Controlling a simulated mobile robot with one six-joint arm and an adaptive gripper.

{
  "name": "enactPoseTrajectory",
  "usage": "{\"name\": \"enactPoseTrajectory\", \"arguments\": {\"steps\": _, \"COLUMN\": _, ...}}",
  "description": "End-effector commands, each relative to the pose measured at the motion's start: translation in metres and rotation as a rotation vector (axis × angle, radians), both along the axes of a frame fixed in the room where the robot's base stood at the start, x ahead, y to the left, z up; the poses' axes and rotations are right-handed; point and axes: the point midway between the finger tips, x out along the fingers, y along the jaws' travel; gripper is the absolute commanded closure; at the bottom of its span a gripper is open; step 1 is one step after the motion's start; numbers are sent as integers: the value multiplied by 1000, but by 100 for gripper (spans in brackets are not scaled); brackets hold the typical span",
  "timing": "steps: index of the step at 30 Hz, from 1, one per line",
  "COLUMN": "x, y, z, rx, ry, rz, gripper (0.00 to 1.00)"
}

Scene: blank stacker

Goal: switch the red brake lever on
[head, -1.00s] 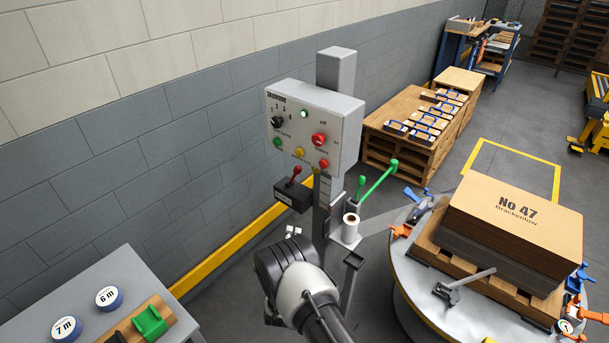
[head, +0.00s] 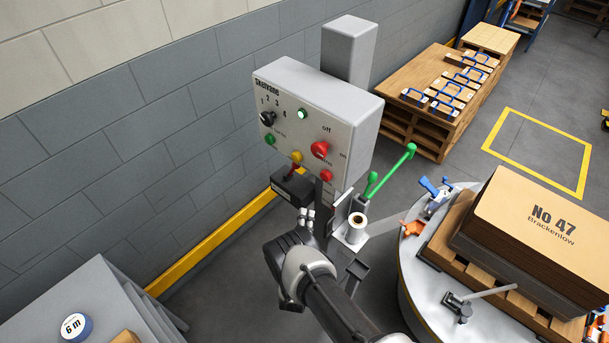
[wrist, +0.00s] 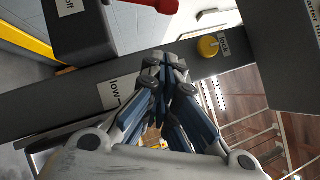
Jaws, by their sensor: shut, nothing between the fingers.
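The red brake lever (head: 293,169) sticks up from a dark box (head: 287,186) on the column, below the grey control panel (head: 300,115). In the wrist view the red lever (wrist: 155,4) is cut off by the top edge, beside the dark box (wrist: 85,38), whose label reads "off". My gripper (head: 307,214) is just below and in front of the box, apart from the lever. In the wrist view my gripper (wrist: 164,62) is shut and empty, its fingertips below the lever.
The panel carries a red knob (head: 319,149) and several buttons. A yellow knob (wrist: 208,46) labelled "lock" is right of my fingers. A green lever (head: 390,170) and a white roll (head: 356,226) stand right of the column. A round table (head: 415,275) bears a stack of boards.

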Motion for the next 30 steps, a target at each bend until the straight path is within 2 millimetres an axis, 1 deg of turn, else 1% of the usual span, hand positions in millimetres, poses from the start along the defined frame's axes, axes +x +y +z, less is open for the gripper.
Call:
{"name": "enactPoseTrajectory", "arguments": {"steps": 5, "x": 3, "y": 0, "z": 1, "rx": 0, "ry": 0, "rz": -1, "gripper": 100}}
{"name": "enactPoseTrajectory", "arguments": {"steps": 8, "x": 12, "y": -2, "z": 3, "rx": 1, "ry": 0, "rz": -3, "gripper": 100}}
{"name": "enactPoseTrajectory", "arguments": {"steps": 11, "x": 28, "y": -4, "z": 8, "rx": 2, "ry": -3, "rz": -4, "gripper": 100}}
{"name": "enactPoseTrajectory", "arguments": {"steps": 21, "x": 97, "y": -10, "z": 27, "rx": 0, "ry": -3, "rz": -2, "gripper": 100}}
{"name": "enactPoseTrajectory", "arguments": {"steps": 22, "x": 101, "y": -8, "z": 29, "rx": 0, "ry": -2, "rz": -2, "gripper": 100}}
{"name": "enactPoseTrajectory", "arguments": {"steps": 25, "x": 110, "y": 4, "z": 37, "rx": 0, "ry": -2, "rz": 2, "gripper": 100}}
{"name": "enactPoseTrajectory", "arguments": {"steps": 30, "x": 120, "y": 12, "z": 44, "rx": 0, "ry": 1, "rz": 0, "gripper": 100}}
